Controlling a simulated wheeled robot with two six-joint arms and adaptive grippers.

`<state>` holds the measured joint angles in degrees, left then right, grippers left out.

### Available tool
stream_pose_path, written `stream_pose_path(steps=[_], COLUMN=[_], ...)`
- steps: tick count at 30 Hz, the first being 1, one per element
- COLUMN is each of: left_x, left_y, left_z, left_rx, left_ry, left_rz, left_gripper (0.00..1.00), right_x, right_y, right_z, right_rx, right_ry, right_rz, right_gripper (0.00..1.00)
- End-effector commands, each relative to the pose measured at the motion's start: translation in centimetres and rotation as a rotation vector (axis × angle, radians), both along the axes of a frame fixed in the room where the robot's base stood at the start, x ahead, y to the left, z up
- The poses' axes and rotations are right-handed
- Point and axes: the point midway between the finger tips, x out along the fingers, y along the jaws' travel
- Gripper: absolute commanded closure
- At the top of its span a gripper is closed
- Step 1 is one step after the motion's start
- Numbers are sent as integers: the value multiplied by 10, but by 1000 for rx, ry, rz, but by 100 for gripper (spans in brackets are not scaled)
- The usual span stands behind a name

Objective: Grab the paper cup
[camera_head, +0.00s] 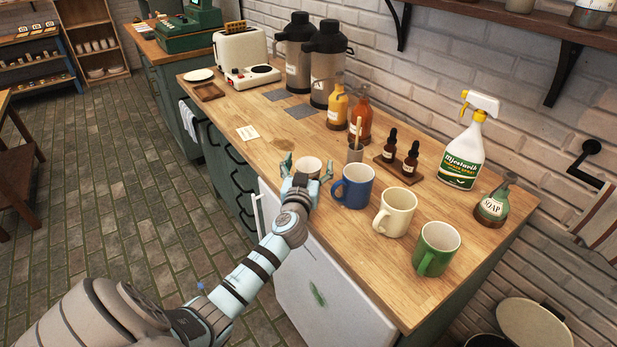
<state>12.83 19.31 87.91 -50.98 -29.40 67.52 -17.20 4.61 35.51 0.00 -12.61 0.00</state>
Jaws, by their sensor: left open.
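A small paper cup (309,166) stands on the wooden counter near its front edge, left of the blue mug. My left gripper (307,167) reaches in from the lower left and is open, with one finger on each side of the cup. The gripper's base hides the lower part of the cup. I cannot tell whether the fingers touch it. My right gripper is not in view.
A blue mug (353,186) stands close to the right of the cup, then a cream mug (395,213) and a green mug (437,249). Behind stand a stirrer holder (355,152) and a dropper-bottle tray (398,168). The counter (232,112) is mostly clear at left.

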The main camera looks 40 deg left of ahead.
Motion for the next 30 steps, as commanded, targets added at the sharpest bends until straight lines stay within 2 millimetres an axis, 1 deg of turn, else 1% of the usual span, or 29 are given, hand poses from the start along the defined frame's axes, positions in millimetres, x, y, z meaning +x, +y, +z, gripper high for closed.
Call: stream_pose_path(steps=[2, 6, 9, 18, 22, 23, 26, 29, 30], left_x=[0, 0, -1, -1, -1, -1, -1, 0, 0], left_y=[0, 0, 0, 0, 0, 0, 0, 0, 0], left_z=[0, 0, 0, 0, 8, 12, 32, 64, 79], left_rx=[0, 0, 0, 0, 1, 0, 2, 1, 2], left_ry=[1, 1, 1, 1, 0, -1, -1, -4, -6], left_rz=[0, 0, 0, 0, 1, 1, 0, 0, 0], left_gripper=[22, 44, 57, 57, 57, 57, 57, 57, 57], right_x=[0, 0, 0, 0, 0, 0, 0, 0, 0], right_y=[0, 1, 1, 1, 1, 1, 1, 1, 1], right_z=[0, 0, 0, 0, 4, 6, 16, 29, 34], right_rx=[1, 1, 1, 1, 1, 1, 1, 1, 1], right_ry=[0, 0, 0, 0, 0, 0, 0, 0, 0], right_rz=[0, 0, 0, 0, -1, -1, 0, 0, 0], right_gripper=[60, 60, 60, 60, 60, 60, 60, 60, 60])
